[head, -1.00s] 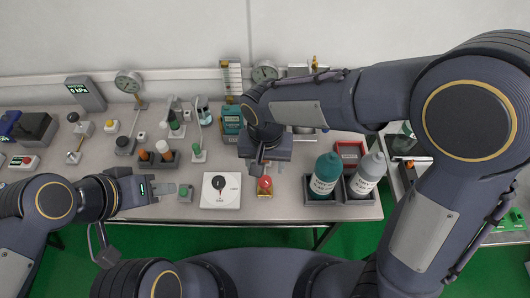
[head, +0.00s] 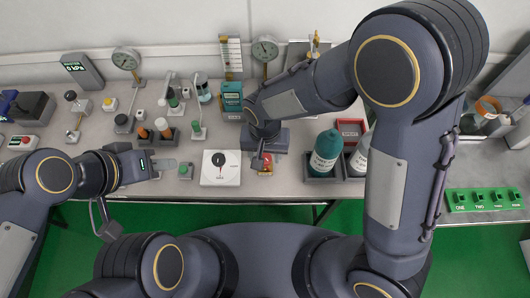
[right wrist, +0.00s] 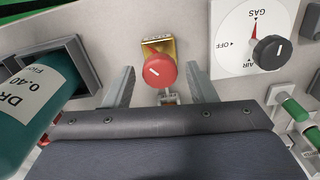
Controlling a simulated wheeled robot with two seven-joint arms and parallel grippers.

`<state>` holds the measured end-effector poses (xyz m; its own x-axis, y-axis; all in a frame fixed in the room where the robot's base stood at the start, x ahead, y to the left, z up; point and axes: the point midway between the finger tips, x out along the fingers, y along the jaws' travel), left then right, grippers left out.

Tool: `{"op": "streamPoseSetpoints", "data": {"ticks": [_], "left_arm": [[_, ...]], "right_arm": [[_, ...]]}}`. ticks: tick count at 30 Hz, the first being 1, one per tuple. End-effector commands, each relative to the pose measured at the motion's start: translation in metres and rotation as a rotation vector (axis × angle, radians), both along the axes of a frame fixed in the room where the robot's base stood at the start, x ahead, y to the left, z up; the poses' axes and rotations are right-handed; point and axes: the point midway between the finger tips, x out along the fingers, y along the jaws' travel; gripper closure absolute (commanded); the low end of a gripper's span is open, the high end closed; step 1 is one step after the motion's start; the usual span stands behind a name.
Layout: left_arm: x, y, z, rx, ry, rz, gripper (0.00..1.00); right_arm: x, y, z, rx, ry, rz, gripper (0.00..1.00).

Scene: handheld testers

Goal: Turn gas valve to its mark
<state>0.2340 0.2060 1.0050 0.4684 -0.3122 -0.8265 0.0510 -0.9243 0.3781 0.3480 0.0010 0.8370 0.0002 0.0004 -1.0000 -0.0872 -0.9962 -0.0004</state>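A round red knob (right wrist: 160,70) with a pale line on its face sits on a brass plate (right wrist: 157,45) in the right wrist view. A small label under it is too small to read. In the head view the red knob (head: 267,160) is partly hidden by my right gripper (head: 261,163). My right gripper (right wrist: 161,87) is open, with one finger on each side of the knob and a gap to both. A white dial plate (right wrist: 231,55) marked GAS, OFF and AIR carries a black knob (right wrist: 272,52). My left gripper (head: 166,166) is at the table's front; its opening is unclear.
A teal bottle (head: 325,150) in a grey holder stands right of the red knob; it fills the left of the right wrist view. The white dial plate (head: 221,174) lies just left. Several testers and gauges line the back. A green block (head: 185,171) sits beside my left gripper.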

Motion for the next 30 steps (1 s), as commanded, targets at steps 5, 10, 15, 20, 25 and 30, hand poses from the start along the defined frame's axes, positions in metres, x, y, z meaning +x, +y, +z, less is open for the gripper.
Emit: {"op": "streamPoseSetpoints", "data": {"ticks": [5, 10, 15, 20, 25, 30], "left_arm": [[0.0, 0.0, 0.0, 0.0, 0.0, 0.0, 0.65], [0.0, 0.0, 0.0, 0.0, 0.0, 0.0, 0.65], [0.0, 0.0, -0.001, 0.0, 0.0, 0.0, 0.65], [0.0, 0.0, -0.003, 0.0, 0.0, 0.0, 0.65], [0.0, 0.0, -0.006, 0.0, 0.0, 0.0, 0.65], [0.0, 0.0, -0.011, 0.0, 0.0, 0.0, 0.65]], "right_arm": [[0.0, 0.0, 0.0, 0.0, 0.0, 0.0, 0.73], [0.0, 0.0, 0.0, 0.0, 0.0, 0.0, 0.89], [0.0, 0.0, 0.0, 0.0, 0.0, 0.017, 0.89], [0.0, 0.0, 0.0, 0.0, 0.0, 0.074, 0.89], [0.0, 0.0, 0.0, 0.001, 0.0, 0.184, 0.89], [0.0, 0.0, -0.001, 0.001, 0.0, 0.335, 0.89]]}}
